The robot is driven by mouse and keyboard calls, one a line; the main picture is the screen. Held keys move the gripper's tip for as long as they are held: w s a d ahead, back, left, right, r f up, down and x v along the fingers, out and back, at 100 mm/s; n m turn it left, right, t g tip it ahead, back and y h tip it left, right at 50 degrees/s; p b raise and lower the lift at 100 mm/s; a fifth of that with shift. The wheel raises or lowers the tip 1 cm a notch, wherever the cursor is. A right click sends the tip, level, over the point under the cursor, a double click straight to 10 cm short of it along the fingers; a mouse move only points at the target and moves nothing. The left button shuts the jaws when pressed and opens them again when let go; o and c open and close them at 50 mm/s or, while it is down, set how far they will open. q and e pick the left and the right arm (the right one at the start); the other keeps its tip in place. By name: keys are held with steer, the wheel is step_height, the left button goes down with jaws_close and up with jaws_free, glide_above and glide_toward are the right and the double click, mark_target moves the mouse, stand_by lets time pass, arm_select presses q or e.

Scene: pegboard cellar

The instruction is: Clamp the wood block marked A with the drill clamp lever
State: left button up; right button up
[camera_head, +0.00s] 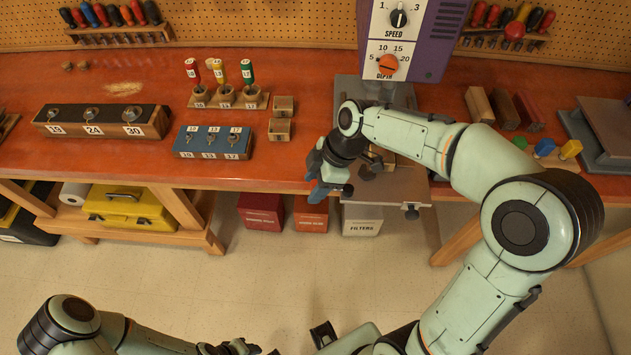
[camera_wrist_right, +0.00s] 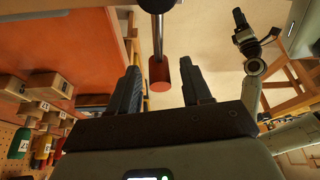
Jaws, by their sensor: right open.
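The clamp lever shows in the right wrist view as a metal rod with a red end (camera_wrist_right: 159,74). My right gripper (camera_wrist_right: 160,66) is open, with one finger on each side of the red end; I cannot tell whether they touch. In the head view, my right gripper (camera_head: 328,172) is at the front edge of the drill's metal table (camera_head: 405,185), and the lever is hidden there. I can read no letter A on any block. My left gripper (camera_head: 232,348) is low at the bottom edge; its fingers are unclear.
The purple drill head (camera_head: 412,40) stands above the metal table. Wood blocks (camera_head: 503,108) lie to its right. A blue bit holder (camera_head: 212,141) and a wood bit holder (camera_head: 102,119) stand on the left bench. Storage boxes (camera_head: 261,213) sit under it.

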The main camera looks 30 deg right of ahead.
jaws_close()
arm_select(q)
steer(key=shift+f, duration=0.15)
arm_select(e)
steer(key=shift+s+a, duration=0.1)
steer(key=shift+s, duration=0.05)
arm_select(q)
steer(key=shift+s+f+b, duration=0.5)
steer(key=shift+f+b, duration=0.35)
steer(key=shift+f, duration=0.05)
steer(key=shift+s+f+b, duration=0.45)
steer(key=shift+f+b, duration=0.35)
steer(key=shift+f, duration=0.1)
arm_select(e)
steer(key=s+n+g, duration=0.4)
steer(key=s+n, duration=0.3)
steer(key=n, duration=0.5)
steer(key=shift+h, duration=0.4)
jaws_free()
steer(key=shift+s, duration=0.1)
